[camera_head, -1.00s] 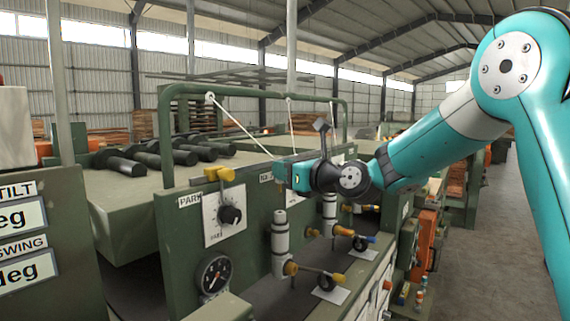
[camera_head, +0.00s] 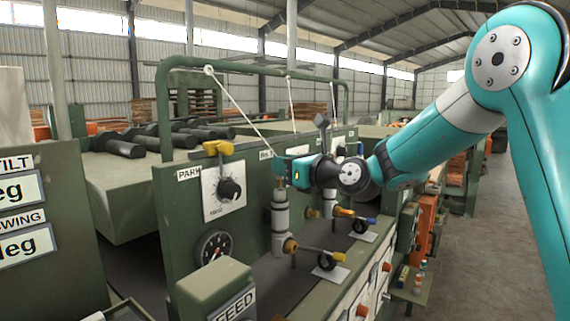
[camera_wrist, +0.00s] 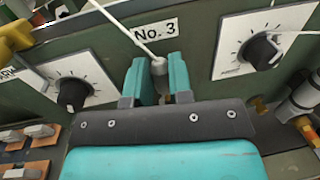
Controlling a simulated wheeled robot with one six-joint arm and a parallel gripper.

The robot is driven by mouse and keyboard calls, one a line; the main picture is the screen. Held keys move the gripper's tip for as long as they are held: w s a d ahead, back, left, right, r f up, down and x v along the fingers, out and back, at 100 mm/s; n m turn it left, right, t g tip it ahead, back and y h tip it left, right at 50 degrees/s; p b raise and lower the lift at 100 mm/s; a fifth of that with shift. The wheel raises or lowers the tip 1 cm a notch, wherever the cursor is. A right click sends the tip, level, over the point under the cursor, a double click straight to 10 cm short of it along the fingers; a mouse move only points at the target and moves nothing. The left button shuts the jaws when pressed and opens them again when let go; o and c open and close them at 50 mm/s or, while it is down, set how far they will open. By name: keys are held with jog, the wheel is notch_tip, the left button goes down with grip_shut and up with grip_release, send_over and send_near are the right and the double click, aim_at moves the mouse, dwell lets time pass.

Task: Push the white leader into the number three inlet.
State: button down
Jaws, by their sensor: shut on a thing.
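The white leader (camera_wrist: 128,30) is a thin cord ending in a grey tip (camera_wrist: 158,66). My gripper (camera_wrist: 159,78) is shut on that tip, with a teal finger on each side. In the head view the leader (camera_head: 238,118) slants from the green rail down to my gripper (camera_head: 280,171). The No. 3 label (camera_wrist: 157,30) is on the panel just behind the fingertips. A pale upright cylinder (camera_head: 280,218) stands directly below my gripper in the head view. Its top is close to the fingers, and I cannot tell whether the tip touches it. In the wrist view my gripper hides that inlet.
Dial knobs flank the label, one at left (camera_wrist: 72,94) and one at right (camera_wrist: 262,52). A second pale cylinder (camera_head: 329,203) stands to the right. Two more white cords hang from the green rail (camera_head: 250,58). A yellow fitting (camera_head: 218,148) sits left of my gripper.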

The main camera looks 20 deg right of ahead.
jog(key=shift+f+b, duration=0.6)
jog(key=shift+f, duration=0.8)
dwell(0.4)
jog(key=c, duration=0.9)
grip_release()
jog(key=shift+c, duration=0.2)
jog(key=b+v, duration=0.7)
jog(key=v, duration=0.9)
jog(key=s+a+f+n+g+b, duration=0.1)
jog(key=s+a+f+n+g, duration=0.95)
jog(key=n, duration=0.75)
jog(key=s+a+f+n+g+h, duration=0.1)
jog(key=s+f+n+g+h, duration=0.1)
jog(key=s+f+n, duration=0.3)
jog(key=s+a+f+n+g+h+b, duration=0.1)
jog(key=s+f+n+g+h, duration=0.1)
jog(key=s+n, duration=0.6)
notch_tip(320, 180, down, 3)
jog(key=n+g, duration=0.1)
jog(key=n, duration=0.5)
jog(key=shift+a+h, duration=0.3)
